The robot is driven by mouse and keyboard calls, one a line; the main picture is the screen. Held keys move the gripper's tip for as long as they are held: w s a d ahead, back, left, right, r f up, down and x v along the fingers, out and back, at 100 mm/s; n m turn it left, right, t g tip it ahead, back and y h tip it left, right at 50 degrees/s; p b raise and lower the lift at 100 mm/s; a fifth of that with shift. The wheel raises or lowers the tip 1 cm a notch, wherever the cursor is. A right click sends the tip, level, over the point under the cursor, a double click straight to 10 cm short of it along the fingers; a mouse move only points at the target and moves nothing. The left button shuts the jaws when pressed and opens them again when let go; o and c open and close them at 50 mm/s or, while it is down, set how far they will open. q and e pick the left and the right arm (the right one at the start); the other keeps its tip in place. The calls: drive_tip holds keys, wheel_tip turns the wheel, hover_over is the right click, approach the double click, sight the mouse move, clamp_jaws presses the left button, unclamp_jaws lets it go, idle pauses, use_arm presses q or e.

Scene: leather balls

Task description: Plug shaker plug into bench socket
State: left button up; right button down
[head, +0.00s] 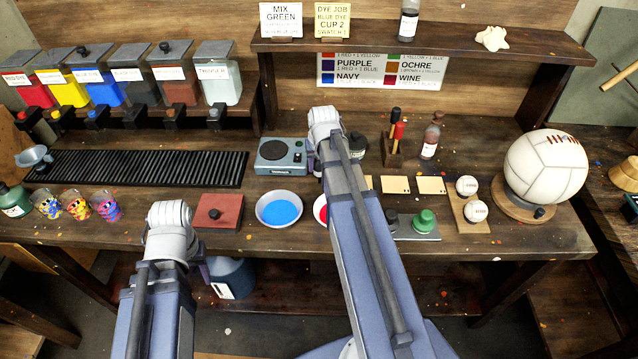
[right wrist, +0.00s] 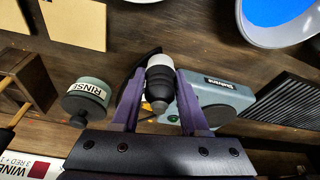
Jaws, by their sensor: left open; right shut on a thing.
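The shaker is a grey-green box with a round dark plate (head: 281,152) at the back middle of the bench; it also shows in the right wrist view (right wrist: 228,97). My right gripper (right wrist: 160,92) is shut on the shaker plug (right wrist: 159,80), a dark stepped piece with a pale band, held between its purple fingers beside the shaker. In the head view my right arm hides this gripper and the plug. I cannot make out the bench socket. My left gripper (head: 203,268) is low at the bench's front edge, open, mostly hidden by its wrist.
A bowl of blue dye (head: 279,209) and a red pad (head: 217,211) lie near the front edge. A RINSE jar (right wrist: 88,97) stands near the shaker. A tool block (head: 401,150) and a white ball (head: 547,170) stand to the right. A shelf (head: 460,47) overhangs the back.

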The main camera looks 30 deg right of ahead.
sight(320, 167)
drive_tip(key=shift+f, duration=0.25)
wheel_tip(320, 167, down, 4)
drive_tip(key=b, duration=0.4)
drive_tip(key=shift+f, duration=0.25)
drive_tip(key=shift+f+b, duration=0.25)
drive_tip(key=shift+b, duration=0.2)
drive_tip(key=shift+c, duration=2.1)
unclamp_jaws()
drive_tip(key=shift+r, duration=0.1)
drive_tip(key=p+v, duration=0.7)
drive_tip(key=v, duration=0.1)
drive_tip(key=shift+p, duration=0.4)
